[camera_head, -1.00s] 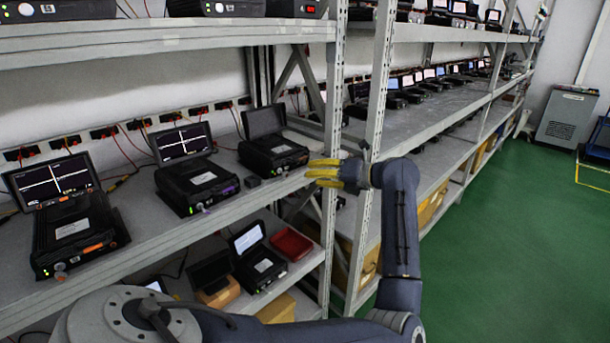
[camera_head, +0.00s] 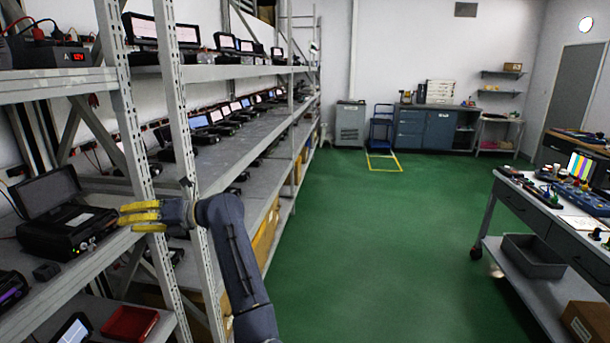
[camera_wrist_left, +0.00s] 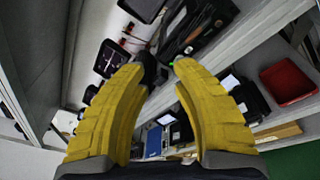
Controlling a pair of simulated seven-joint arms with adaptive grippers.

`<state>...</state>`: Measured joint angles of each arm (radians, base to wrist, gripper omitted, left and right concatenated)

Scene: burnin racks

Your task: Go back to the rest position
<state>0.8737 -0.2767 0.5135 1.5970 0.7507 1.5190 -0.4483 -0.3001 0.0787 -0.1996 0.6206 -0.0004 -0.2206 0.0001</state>
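My left gripper (camera_head: 133,216) has yellow fingers and is in front of the rack shelf's edge, close to the right side of a black device (camera_head: 68,231) with a raised lid. In the left wrist view its fingertips (camera_wrist_left: 165,66) stand a small gap apart with nothing held between them. Black devices and a red tray (camera_wrist_left: 288,83) lie on the shelves beyond the fingers. I cannot tell whether the gripper touches the rack. My right gripper is in neither view.
Metal racks (camera_head: 240,137) with several devices line the left side. A red tray (camera_head: 130,322) is on the lower shelf. Green floor (camera_head: 390,240) is clear in the middle. A workbench (camera_head: 535,212) with a grey bin (camera_head: 533,256) below stands at the right. Cabinets (camera_head: 425,132) stand far back.

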